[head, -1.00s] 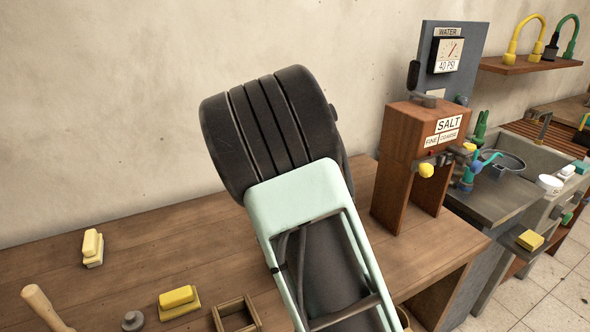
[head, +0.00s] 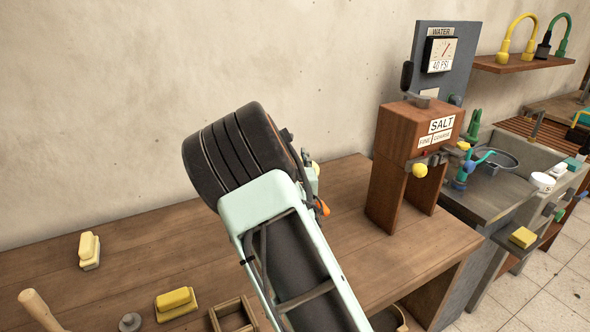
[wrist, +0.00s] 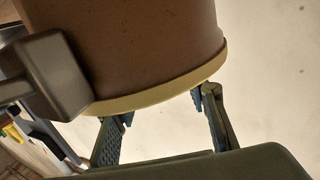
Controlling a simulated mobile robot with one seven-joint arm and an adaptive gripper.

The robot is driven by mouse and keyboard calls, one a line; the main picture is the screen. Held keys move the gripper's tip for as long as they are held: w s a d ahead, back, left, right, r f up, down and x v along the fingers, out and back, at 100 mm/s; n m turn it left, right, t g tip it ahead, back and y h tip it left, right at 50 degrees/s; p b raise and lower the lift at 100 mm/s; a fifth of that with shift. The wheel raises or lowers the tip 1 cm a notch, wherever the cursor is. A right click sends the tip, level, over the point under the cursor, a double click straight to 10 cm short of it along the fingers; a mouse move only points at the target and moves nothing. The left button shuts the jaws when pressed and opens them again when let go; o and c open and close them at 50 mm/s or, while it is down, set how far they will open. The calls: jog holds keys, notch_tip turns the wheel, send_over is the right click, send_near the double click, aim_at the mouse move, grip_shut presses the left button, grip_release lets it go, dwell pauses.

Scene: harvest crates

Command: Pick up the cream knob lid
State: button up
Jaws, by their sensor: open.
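In the wrist view, a large round brown vessel (wrist: 150,45) with a cream band (wrist: 165,93) along its curved edge fills the upper left. I cannot tell whether this band belongs to the cream knob lid, and no knob is clearly visible. My gripper (wrist: 162,107) is open, its two dark fingers apart near the band. The right fingertip overlaps the edge of the vessel in the picture; contact cannot be told. Nothing shows held between the fingers. In the head view, my arm hides the gripper and the vessel.
On the wooden bench (head: 150,240) are a pale yellow block (head: 89,248), a yellow block (head: 176,300), a grey knob (head: 130,322) and a small wooden frame (head: 232,316). The wooden salt dispenser (head: 398,150) stands to the right of my arm.

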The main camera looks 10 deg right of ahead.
grip_shut()
jog(key=shift+r, duration=0.1)
dwell(0.3)
